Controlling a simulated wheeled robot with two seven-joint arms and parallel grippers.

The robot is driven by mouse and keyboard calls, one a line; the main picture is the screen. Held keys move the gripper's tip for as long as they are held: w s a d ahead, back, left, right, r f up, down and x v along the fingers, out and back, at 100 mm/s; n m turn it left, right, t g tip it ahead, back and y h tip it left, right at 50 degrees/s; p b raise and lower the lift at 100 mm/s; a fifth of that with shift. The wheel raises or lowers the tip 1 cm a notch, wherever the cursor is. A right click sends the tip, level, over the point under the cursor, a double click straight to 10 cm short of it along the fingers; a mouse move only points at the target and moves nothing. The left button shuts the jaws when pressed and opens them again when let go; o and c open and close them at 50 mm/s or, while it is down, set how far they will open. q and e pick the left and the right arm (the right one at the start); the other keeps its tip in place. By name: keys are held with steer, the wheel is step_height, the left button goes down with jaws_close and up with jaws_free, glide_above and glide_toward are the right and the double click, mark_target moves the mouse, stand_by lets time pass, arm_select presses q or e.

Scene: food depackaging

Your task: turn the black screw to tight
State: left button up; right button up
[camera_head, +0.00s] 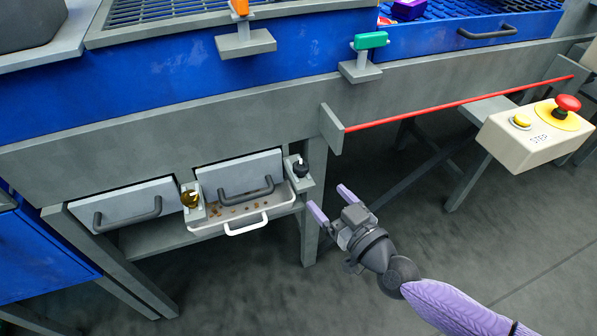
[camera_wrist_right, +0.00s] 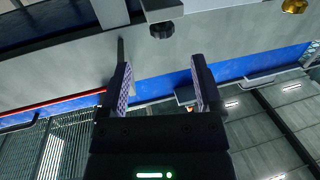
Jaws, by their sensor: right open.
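The black screw (camera_head: 300,167) is a small dark knob on a grey bracket at the right end of the drawer front, under the machine's grey beam. It also shows in the right wrist view (camera_wrist_right: 162,30), above and between the fingers and apart from them. My right gripper (camera_head: 331,204) is open and empty, to the lower right of the black screw in the head view. Its two purple-padded fingers also show in the right wrist view (camera_wrist_right: 163,85). Whether the screw is tight or loose cannot be told. My left gripper is not in view.
A gold knob (camera_head: 190,199) sits left of the grey drawer (camera_head: 240,172). A white-handled tray (camera_head: 283,200) with brown crumbs lies below the drawer. A red rod (camera_head: 450,105) runs right toward a box with a red stop button (camera_head: 568,102). The floor around my right gripper is clear.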

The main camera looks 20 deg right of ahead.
mark_target(305, 171)
steer(key=x, duration=0.3)
steer(key=b+x, duration=0.1)
steer(key=x, duration=0.2)
steer(key=r+x, duration=0.1)
steer(key=x, duration=0.3)
steer(key=shift+a+b, duration=0.1)
steer(key=shift+b, duration=0.25)
jaws_close()
